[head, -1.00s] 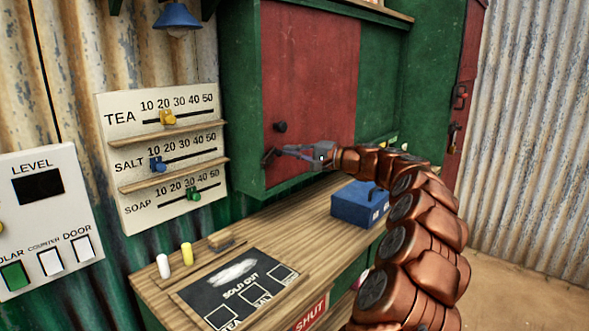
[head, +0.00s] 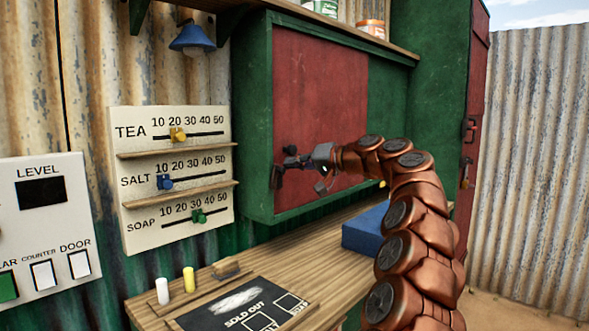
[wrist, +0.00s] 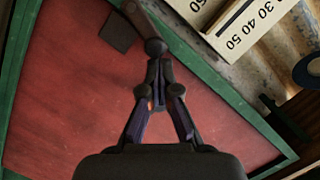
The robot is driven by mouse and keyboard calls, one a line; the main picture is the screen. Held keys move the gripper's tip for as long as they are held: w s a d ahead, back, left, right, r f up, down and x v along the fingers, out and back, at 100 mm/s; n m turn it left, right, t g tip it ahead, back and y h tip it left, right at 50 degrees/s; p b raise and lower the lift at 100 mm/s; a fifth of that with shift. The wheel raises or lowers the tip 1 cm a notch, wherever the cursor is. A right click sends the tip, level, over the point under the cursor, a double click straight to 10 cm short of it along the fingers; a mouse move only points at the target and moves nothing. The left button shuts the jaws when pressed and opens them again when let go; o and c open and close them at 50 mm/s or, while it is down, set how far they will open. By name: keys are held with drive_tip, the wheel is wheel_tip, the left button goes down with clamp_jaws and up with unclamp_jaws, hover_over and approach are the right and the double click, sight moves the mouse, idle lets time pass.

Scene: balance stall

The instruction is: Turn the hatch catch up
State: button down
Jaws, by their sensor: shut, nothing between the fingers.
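The hatch (head: 325,100) is a red panel in a green frame above the counter. It looks closed. Its dark catch (head: 277,178) sits near the lower left edge, partly obscured by my fingers. In the wrist view the catch (wrist: 140,22) shows as a dark bar with a rounded end beside a small square plate. My gripper (head: 285,162) is at the catch from the right. In the wrist view my gripper (wrist: 155,72) has its fingertips together just below the bar's rounded end. I cannot tell whether they touch it. Nothing is between the fingers.
A white price board (head: 180,215) with coloured sliders is left of the hatch, and a blue lamp (head: 191,38) hangs above it. A blue box (head: 362,228) stands on the counter (head: 225,255) beneath my arm. The space before the panel's upper part is clear.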

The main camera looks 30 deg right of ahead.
sight(292, 152)
drive_tip(key=d+r+p, duration=0.1)
drive_tip(key=p, duration=0.1)
drive_tip(key=w+d+r+p, duration=0.1)
drive_tip(key=d+p, duration=0.1)
drive_tip(key=p, duration=0.1)
drive_tip(key=shift+r, duration=0.35)
drive_tip(key=v, duration=1)
drive_tip(key=shift+d+f, duration=0.2)
drive_tip(key=shift+f, duration=0.05)
